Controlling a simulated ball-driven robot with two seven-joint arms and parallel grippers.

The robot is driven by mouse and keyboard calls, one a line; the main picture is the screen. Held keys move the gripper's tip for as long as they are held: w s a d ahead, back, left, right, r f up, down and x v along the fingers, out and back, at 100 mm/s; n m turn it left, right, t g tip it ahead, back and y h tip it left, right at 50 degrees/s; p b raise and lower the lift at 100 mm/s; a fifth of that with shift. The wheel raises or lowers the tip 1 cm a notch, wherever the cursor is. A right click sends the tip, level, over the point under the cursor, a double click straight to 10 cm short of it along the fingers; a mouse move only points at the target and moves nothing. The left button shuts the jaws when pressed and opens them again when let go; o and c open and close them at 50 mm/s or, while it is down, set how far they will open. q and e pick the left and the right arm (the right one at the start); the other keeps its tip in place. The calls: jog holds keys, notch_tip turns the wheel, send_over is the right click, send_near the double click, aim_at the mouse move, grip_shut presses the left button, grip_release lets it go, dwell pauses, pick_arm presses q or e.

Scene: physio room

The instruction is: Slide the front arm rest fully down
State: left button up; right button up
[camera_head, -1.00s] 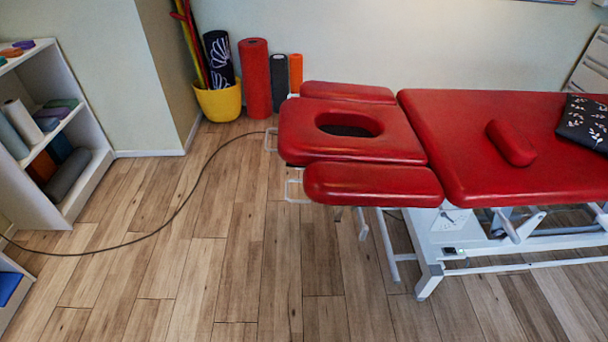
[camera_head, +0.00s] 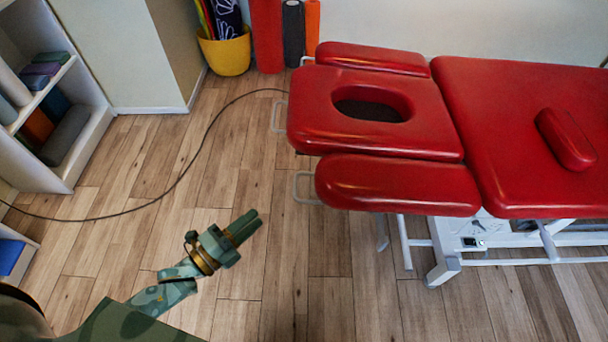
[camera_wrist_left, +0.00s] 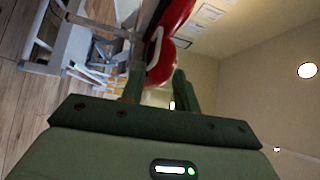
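The front arm rest (camera_head: 398,186) is a long red pad on the near side of the red headrest (camera_head: 375,130), which has an oval hole. It looks roughly level with the headrest, perhaps slightly lower. A pale metal loop handle (camera_head: 305,188) sticks out at its left end. My green left gripper (camera_head: 250,224) is over the floor, left of and nearer than the handle, and touches nothing. In the left wrist view its two fingers (camera_wrist_left: 158,88) stand apart and empty. Red padding (camera_wrist_left: 160,68) and a pale loop (camera_wrist_left: 154,48) show beyond them. My right gripper is out of view.
The back arm rest (camera_head: 375,58) lies beyond the headrest. The main red table top (camera_head: 525,110) with a red bolster (camera_head: 566,138) stands right, on a white frame (camera_head: 445,262). A dark cable (camera_head: 165,188) crosses the floor. A shelf (camera_head: 85,140) stands left. Floor around the gripper is clear.

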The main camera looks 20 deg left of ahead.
pick_arm(q)
jog(key=f+b+x, duration=0.1)
jog(key=b+x, duration=0.2)
jog(key=x, duration=1.3)
jog(key=shift+r, duration=0.3)
jog(key=shift+w+a, duration=0.1)
jog(key=shift+w, duration=0.05)
grip_shut()
